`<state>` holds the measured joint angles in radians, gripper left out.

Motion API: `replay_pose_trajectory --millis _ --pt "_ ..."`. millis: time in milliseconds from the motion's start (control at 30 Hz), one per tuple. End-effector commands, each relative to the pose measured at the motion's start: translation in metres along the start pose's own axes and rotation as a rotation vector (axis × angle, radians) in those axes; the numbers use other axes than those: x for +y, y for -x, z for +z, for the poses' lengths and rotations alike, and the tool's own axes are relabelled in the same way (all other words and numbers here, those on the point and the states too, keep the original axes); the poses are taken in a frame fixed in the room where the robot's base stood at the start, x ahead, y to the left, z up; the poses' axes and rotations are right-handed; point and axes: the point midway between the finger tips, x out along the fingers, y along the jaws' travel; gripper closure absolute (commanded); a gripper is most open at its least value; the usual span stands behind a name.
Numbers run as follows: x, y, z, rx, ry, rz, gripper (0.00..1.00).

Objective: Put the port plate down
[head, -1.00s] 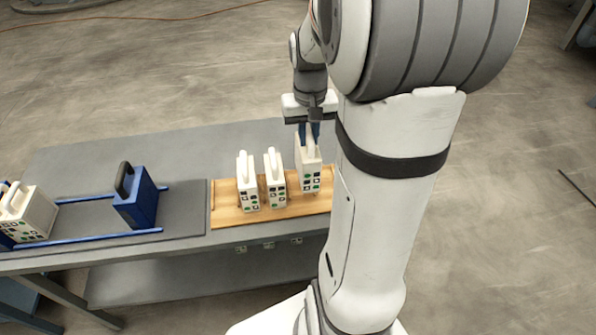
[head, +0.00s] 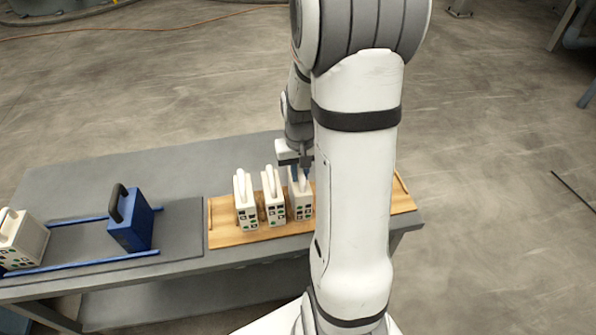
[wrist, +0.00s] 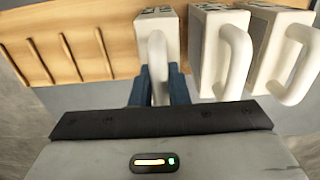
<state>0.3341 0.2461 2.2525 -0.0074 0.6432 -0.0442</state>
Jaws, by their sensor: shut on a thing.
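The port plate (head: 300,203) is a white block with a handle and small dark and green markings on its face. In the head view it stands upright at the right end of a row of similar white plates, on or just above the wooden rack (head: 370,203); I cannot tell whether it touches the wood. My gripper (head: 301,172) is over it. In the wrist view the blue fingers of my gripper (wrist: 158,88) are shut on the handle of the port plate (wrist: 158,22). My arm partly hides the rack.
Two white plates (head: 246,212) (head: 273,204) stand close on its left in the rack. Empty slots (wrist: 68,45) show on its other side. Farther left, a blue block with a black handle (head: 134,220) stands on blue rails, with a white plate (head: 22,240) at the left edge.

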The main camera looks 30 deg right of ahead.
Motion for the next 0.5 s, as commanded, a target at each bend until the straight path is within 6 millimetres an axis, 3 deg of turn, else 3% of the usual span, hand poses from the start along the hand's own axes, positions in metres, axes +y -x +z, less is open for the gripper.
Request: replay_pose_trajectory --millis 367,400,500 --pt "-0.0004 -0.0051 -0.0004 0.002 0.001 0.0 1.0" --pt "-0.0005 -0.0041 -0.0002 0.001 0.001 0.0 0.83" --pt "-0.0006 -0.0038 -0.0002 0.001 0.001 0.0 0.75"
